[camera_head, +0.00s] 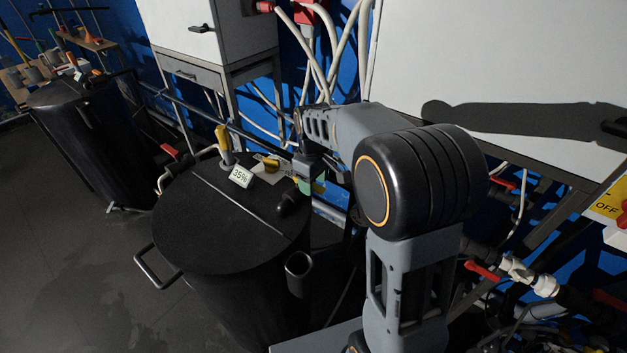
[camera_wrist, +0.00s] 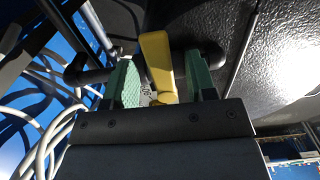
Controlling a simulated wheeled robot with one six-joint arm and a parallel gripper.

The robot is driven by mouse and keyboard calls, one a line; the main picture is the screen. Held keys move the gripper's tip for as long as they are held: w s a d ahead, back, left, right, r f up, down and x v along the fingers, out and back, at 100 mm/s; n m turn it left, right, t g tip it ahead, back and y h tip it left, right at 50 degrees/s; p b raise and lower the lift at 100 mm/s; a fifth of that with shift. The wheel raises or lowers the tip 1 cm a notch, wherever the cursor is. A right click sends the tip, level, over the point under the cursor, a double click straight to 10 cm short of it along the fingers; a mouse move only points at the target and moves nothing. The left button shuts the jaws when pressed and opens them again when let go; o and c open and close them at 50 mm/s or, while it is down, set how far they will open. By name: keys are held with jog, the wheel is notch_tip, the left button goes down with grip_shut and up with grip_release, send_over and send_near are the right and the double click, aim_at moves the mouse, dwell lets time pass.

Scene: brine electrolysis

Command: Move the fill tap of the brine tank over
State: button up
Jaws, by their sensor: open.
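The brine tank (camera_head: 225,215) is a black drum with a flat, dark lid, standing left of my arm in the head view. In the wrist view a yellow tap lever (camera_wrist: 157,62) lies between the two green-padded fingers of my gripper (camera_wrist: 160,72). A dark pipe (camera_wrist: 208,53) shows beside the right finger. In the head view my gripper (camera_head: 310,180) is at the tank's far right edge, and its wrist hides most of the tap.
A 35% tag (camera_head: 240,177) and a yellow-topped fitting (camera_head: 223,140) stand on the lid. A second black drum (camera_head: 85,125) is at left. White hoses (camera_head: 325,45) hang behind. A white cabinet (camera_head: 215,35) stands behind the tank. Floor (camera_head: 70,270) at lower left is clear.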

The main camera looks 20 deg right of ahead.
grip_shut()
dwell(0.4)
jog(key=shift+a, duration=0.15)
